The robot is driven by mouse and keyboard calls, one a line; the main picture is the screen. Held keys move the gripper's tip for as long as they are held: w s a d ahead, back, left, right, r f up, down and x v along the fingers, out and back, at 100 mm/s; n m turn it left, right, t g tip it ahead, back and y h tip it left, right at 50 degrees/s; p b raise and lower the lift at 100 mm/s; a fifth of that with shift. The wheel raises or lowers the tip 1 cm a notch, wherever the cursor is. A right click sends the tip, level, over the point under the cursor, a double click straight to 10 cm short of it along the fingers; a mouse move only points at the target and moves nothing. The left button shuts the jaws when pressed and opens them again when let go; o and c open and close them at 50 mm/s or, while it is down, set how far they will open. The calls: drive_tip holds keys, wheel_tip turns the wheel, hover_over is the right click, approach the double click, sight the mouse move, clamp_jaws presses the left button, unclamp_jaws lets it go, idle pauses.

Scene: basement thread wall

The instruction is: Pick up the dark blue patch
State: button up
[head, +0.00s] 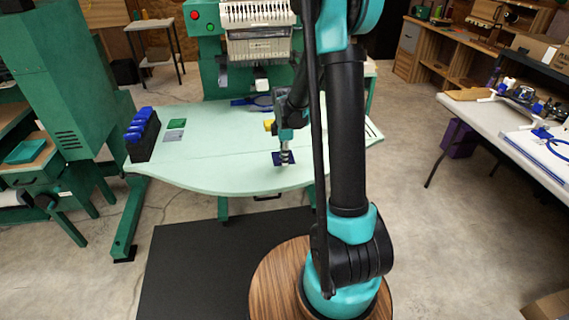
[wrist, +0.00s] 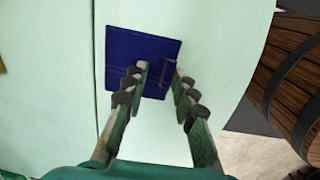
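The dark blue patch (wrist: 130,48) is a flat square lying on the pale green table (head: 225,172). In the head view the patch (head: 277,160) is near the table's front edge, partly covered by my gripper (head: 284,159). In the wrist view my gripper (wrist: 161,72) has its two fingers apart, with their tips over the lower right part of the patch. A strip of patch shows between the fingertips. I cannot tell whether the tips touch it.
A green patch (head: 176,124) and a grey patch (head: 173,136) lie at the table's left, beside a black holder (head: 143,140) with blue tops. A yellow object (head: 268,125) and a blue hoop (head: 262,101) are farther back. The embroidery machine (head: 262,50) stands behind.

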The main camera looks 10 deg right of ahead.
clamp_jaws()
idle(0.3)
drive_tip(key=shift+r, duration=0.1)
